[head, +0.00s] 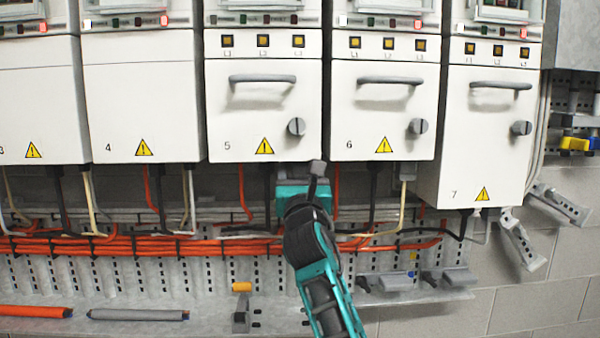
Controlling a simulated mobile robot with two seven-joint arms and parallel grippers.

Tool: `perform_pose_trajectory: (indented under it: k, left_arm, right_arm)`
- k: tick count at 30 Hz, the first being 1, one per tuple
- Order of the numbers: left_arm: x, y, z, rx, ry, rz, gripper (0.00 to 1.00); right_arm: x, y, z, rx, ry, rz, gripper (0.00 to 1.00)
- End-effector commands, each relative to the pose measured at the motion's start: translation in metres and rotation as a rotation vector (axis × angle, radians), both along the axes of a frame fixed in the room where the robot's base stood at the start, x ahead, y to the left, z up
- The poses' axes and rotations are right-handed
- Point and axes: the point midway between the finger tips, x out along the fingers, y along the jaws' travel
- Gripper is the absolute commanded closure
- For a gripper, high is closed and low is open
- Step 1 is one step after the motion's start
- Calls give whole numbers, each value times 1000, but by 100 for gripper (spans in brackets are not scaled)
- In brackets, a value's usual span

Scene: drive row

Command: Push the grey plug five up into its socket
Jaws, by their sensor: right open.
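Drive five (263,110) is a white cabinet marked 5, with a handle, a knob and a yellow warning sign. A small grey plug (318,167) shows at its lower right edge, slightly tilted, with a stem running down in front of my right gripper. My right gripper (302,184), teal and black, reaches up from below to the underside of drive five. It is open, close to the plug; I cannot tell whether it touches it. The socket is hidden under the cabinet's bottom edge, so I cannot tell how far the plug sits in it. My left gripper is out of view.
Drive six (384,110) stands close to the right, with a grey plug (407,171) and cream cable beneath. Orange cables (130,245) run along the perforated rail behind my gripper. A grey ledge (200,312) below holds a clamp (241,312) and loose tubes.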

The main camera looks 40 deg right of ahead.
Motion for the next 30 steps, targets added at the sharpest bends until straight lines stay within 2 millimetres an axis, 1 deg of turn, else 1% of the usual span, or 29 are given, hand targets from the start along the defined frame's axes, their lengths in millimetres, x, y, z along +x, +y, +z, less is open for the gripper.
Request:
perform_pose_trajectory:
  k: [5,8,11,18,21,25,30]
  left_arm:
    - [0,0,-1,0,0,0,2]
    - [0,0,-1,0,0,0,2]
    - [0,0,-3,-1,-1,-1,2]
    - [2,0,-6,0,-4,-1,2]
    - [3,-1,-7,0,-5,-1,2]
    - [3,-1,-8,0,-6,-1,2]
    - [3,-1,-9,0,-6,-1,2]
  right_arm:
    - [-5,3,-3,-1,0,0,38]
    - [-14,9,-8,-3,2,0,38]
    - [-30,18,-16,-2,1,2,38]
    - [-72,44,-37,0,3,1,38]
    - [-86,52,-43,0,1,1,38]
    - [-97,59,-48,0,1,0,38]
    - [-102,62,-50,1,1,0,38]
